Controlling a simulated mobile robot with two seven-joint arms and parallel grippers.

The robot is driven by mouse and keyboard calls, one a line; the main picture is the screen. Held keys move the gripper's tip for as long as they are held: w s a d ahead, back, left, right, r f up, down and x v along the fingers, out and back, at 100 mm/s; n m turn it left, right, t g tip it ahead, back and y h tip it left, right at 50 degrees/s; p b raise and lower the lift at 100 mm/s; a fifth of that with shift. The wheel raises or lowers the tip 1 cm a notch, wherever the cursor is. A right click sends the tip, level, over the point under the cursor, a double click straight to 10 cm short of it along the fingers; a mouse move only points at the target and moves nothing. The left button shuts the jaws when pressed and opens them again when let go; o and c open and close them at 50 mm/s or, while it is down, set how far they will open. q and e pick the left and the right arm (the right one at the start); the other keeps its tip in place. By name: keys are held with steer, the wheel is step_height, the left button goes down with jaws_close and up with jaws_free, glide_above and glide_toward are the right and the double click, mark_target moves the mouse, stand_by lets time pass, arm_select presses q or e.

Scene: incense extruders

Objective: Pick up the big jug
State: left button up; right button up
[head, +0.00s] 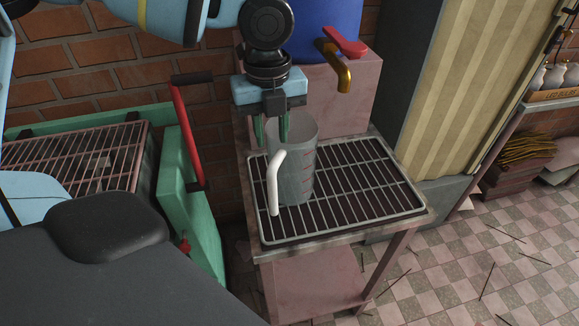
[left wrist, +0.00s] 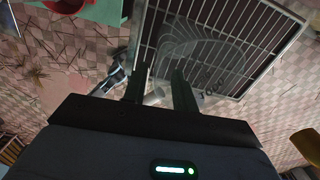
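The big jug (head: 300,175) is a grey see-through measuring jug with red marks and a white handle (head: 274,185). It stands upright on a metal grate (head: 365,185), its handle side towards the lower left. In the left wrist view the jug (left wrist: 215,65) shows beyond the fingers, over the grate bars. My left gripper (head: 270,128) points down at the jug's rim, above the handle. Its two fingers are apart in the left wrist view (left wrist: 158,92), with part of the white handle (left wrist: 154,97) seen between them. Contact is not visible. My right gripper is not in view.
A blue container (head: 320,30) with a brass tap (head: 340,72) and red lever stands on a pink block behind the jug. A green frame with a red-handled bar (head: 185,135) stands left. A shelf with small bottles (head: 555,78) is far right. The grate's right side is clear.

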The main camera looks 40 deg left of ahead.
mark_target(271, 152)
arm_select(q)
steer(key=f, duration=0.5)
steer(key=shift+s, duration=0.2)
jaws_close()
